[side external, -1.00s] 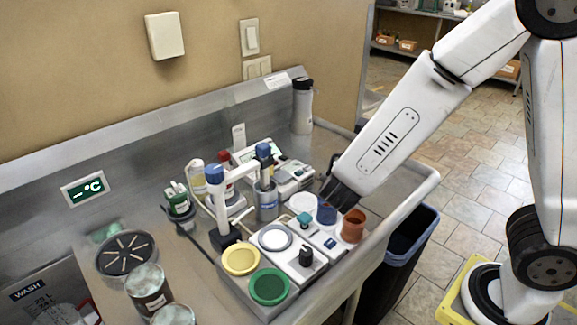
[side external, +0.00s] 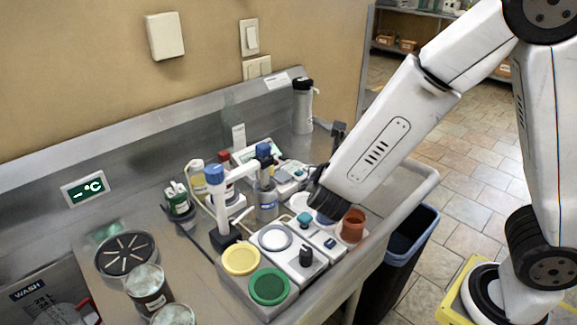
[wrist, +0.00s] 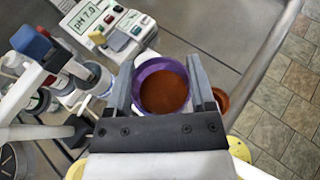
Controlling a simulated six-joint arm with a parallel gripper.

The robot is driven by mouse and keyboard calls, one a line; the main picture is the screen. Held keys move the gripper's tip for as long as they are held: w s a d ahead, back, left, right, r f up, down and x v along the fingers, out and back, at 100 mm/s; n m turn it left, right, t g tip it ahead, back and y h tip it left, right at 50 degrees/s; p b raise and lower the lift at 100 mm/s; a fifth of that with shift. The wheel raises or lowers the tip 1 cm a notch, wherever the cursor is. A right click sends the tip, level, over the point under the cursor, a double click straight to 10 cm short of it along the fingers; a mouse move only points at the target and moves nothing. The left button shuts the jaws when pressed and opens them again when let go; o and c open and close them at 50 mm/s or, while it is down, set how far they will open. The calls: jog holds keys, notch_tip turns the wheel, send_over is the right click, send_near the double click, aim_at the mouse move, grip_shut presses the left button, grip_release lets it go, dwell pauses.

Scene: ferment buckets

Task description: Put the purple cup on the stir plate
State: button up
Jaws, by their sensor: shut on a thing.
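The purple cup (wrist: 147,71), filled with something brown, sits between the two fingers of my gripper (wrist: 161,63) in the wrist view. The fingers are shut on its sides. In the side view my gripper (side external: 322,203) hides nearly all of the cup, so I cannot tell whether its base touches anything. A grey unit with a pale round plate (side external: 275,238) and a black knob (side external: 306,256), which looks like the stir plate, stands to the left of and nearer the camera than my gripper. A similar unit with a teal knob (side external: 304,220) is close beside my gripper.
An orange-brown cup (side external: 353,225) stands just right of my gripper. A yellow dish (side external: 240,260) and green dish (side external: 268,287) sit at the front. A blue-capped probe stand (side external: 216,197) rises at left. Bottles and a pH meter (wrist: 96,15) stand behind.

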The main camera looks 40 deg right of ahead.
jog(key=shift+w+a+f+n+t+y, duration=0.6)
jog(key=shift+w+a+f+n+y, duration=0.3)
jog(key=shift+a, duration=0.85)
jog(key=shift+w+a+f+n+t+y, duration=0.65)
jog(key=shift+a+f+n, duration=0.3)
jog(key=shift+a, duration=0.85)
jog(key=shift+w+a+f+n+t+y, duration=0.55)
jog(key=shift+w+a+f+n+y, duration=0.4)
jog(key=shift+a, duration=0.8)
jog(key=shift+s+f, duration=0.1)
jog(key=shift+f, duration=0.15)
jog(key=shift+f, duration=1.65)
jog(key=shift+f, duration=0.15)
jog(key=o, duration=1.2)
jog(key=shift+o, duration=0.2)
